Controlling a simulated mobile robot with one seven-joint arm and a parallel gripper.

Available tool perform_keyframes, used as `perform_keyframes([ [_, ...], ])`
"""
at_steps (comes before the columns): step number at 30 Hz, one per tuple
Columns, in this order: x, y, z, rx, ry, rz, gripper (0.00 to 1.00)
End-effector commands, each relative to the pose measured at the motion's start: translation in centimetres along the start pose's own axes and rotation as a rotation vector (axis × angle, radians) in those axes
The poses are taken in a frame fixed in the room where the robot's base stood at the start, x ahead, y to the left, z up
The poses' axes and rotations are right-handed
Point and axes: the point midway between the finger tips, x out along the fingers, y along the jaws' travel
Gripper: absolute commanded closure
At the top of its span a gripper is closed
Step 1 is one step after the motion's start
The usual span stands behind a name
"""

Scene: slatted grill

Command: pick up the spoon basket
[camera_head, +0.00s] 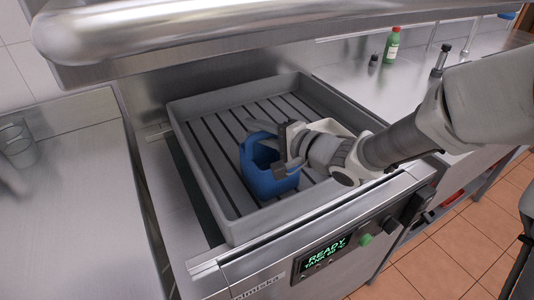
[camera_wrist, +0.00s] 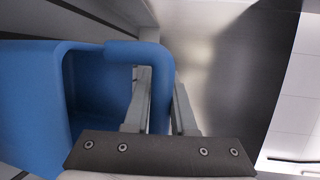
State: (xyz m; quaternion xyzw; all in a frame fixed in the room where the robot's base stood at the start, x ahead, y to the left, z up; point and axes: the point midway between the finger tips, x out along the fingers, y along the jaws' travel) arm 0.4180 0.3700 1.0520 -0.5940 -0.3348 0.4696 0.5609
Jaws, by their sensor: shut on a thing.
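The spoon basket is a blue, open-topped container (camera_head: 259,182) inside the grey slatted grill tray (camera_head: 205,188). It also fills the left of the wrist view (camera_wrist: 30,100). In the wrist view, the rounded blue edge passes between the two fingers of my gripper (camera_wrist: 160,105). I cannot tell whether the basket rests on the slats or hangs just above them. The gripper hides part of its right side. No spoons are visible in it.
A thick metal rail (camera_head: 200,30) crosses above the tray. A green bottle (camera_head: 391,45) stands on the right counter.

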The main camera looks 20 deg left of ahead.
Motion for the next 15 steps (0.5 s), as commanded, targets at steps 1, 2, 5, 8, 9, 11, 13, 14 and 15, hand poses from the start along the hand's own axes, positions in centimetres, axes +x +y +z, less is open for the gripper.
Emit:
perform_keyframes([
  [1, 0.0, -0.1, 0.0, -0.001, 0.000, -0.001, 1.00],
  [2, 0.0, -0.1, 0.0, -0.001, 0.000, -0.001, 1.00],
  [5, -0.1, -0.5, 0.0, -0.001, 0.000, -0.002, 1.00],
  [8, -0.2, -1.2, 0.1, -0.002, 0.000, -0.002, 1.00],
  [9, -0.3, -1.7, 0.1, -0.002, 0.000, -0.002, 1.00],
  [11, -0.5, -2.5, 0.2, -0.003, 0.001, -0.002, 1.00],
  [13, -0.7, -3.8, 0.2, -0.004, 0.001, -0.003, 1.00],
  [14, -0.8, -4.3, 0.2, -0.004, 0.001, -0.003, 1.00],
  [15, -1.1, -4.9, 0.0, -0.002, 0.004, -0.002, 1.00],
])
